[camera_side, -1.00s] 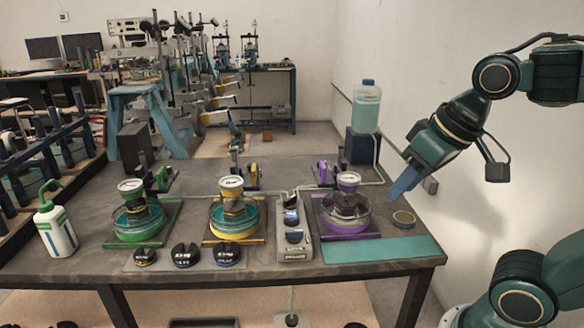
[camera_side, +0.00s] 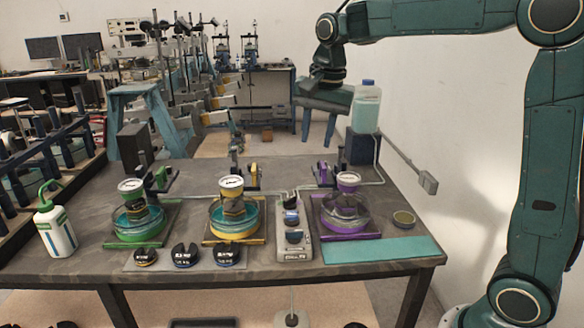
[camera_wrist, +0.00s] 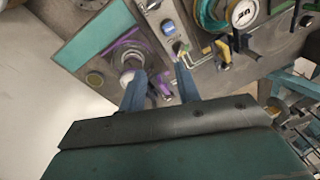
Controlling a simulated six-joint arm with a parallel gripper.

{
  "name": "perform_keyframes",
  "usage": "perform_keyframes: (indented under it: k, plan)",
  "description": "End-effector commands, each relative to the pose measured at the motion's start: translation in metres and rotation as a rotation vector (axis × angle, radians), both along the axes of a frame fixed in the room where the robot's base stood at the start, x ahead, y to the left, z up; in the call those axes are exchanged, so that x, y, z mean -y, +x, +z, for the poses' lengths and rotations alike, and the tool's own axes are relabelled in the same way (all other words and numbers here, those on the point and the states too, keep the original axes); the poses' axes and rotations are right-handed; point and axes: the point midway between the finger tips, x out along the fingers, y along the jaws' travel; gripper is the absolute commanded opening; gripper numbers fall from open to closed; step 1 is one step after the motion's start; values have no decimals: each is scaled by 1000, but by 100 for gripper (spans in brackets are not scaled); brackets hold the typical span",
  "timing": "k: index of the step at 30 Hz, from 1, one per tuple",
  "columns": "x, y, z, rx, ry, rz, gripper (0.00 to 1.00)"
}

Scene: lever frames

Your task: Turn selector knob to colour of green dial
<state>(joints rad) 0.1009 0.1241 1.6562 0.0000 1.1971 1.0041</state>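The green dial is a white round gauge (camera_side: 131,186) above a glass dish on a green base (camera_side: 137,242), at the left of the bench. A small grey box (camera_side: 293,250) stands between the yellow and purple stations. My gripper (camera_side: 318,138) hangs high above the back of the bench, fingers down. In the wrist view its two blue fingers (camera_wrist: 160,68) are apart with nothing held. The green dial is not clear there.
A yellow gauge (camera_side: 231,182) and a purple gauge (camera_side: 348,178) stand on similar stations. A teal mat (camera_side: 372,250) and small round dish (camera_side: 403,219) are at right. A bottle (camera_side: 367,108) stands on a dark block behind.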

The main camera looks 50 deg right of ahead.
Motion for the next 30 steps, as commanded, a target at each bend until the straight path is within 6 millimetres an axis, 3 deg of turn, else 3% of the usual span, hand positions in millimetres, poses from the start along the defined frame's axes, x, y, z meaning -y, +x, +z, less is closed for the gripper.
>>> perform_keyframes:
  k: [6, 15, 21, 30]
  plan:
    - [14, 47, -23, -63, 32, -209, 33]
    - [32, 95, -60, -134, 57, -467, 33]
    - [37, 107, -72, -152, 61, -545, 33]
    - [38, 109, -75, -155, 62, -555, 33]
